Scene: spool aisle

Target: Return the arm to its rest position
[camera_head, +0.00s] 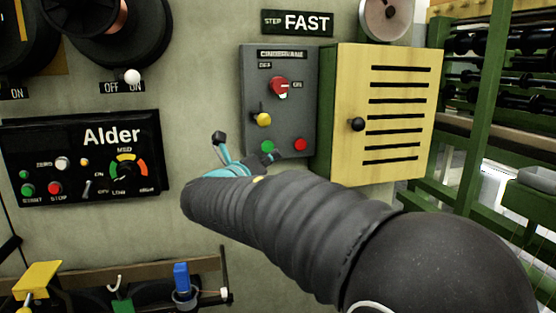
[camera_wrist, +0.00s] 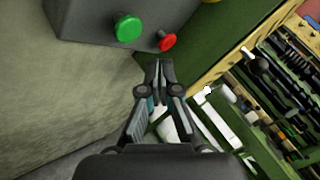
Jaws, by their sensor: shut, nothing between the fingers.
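My arm reaches from the lower right of the head view towards the wall, its dark ribbed sleeve hiding part of the wall behind it. My gripper, teal and black, is partly hidden behind the arm's end, below the grey control box (camera_head: 300,95). In the wrist view my gripper (camera_wrist: 159,72) has its fingertips together, with nothing between them. The box's green button (camera_wrist: 127,27) and red button (camera_wrist: 167,42) lie beyond the fingertips, apart from them in the picture. The box also carries a red rotary knob (camera_head: 279,86) and a yellow-tipped lever (camera_head: 263,120).
A yellow slatted cabinet (camera_head: 395,76) adjoins the grey box on the right. A black Alder panel (camera_head: 85,135) is on the wall at left. Green racks (camera_head: 472,130) stand at far right. A rail with hooks and a blue item (camera_head: 181,277) is at lower left.

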